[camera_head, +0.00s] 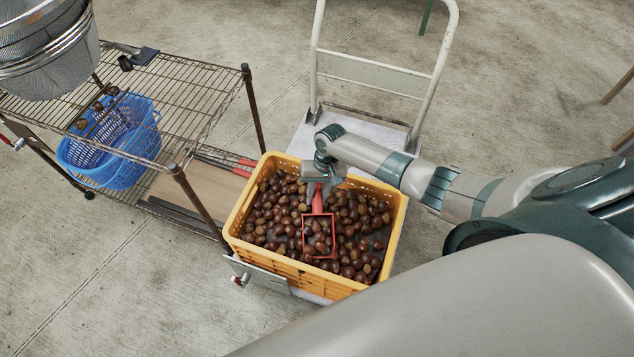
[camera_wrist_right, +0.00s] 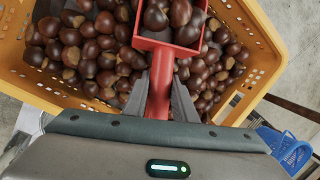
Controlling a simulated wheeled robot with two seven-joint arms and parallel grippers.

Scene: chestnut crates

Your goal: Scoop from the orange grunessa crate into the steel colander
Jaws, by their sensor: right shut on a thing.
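The orange crate (camera_head: 395,235) stands in the middle of the head view, full of brown chestnuts (camera_head: 270,215). My right gripper (camera_head: 322,184) is over the crate, shut on the handle of a red scoop (camera_head: 318,205). The scoop's pan lies among the chestnuts, with some chestnuts within its outline. In the right wrist view the red scoop (camera_wrist_right: 160,85) sits between the two fingers, and its pan holds several chestnuts. The steel colander (camera_head: 50,65) is at the upper left, on the wire rack's top shelf, with mesh bowls stacked there. My left gripper is not in view.
A wire rack (camera_head: 190,85) stands left of the crate, with a few loose chestnuts on top. A blue basket (camera_head: 125,170) is on its lower shelf. The crate rests on a white trolley (camera_head: 305,140) with an upright handle. Concrete floor (camera_head: 220,300) lies open in front.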

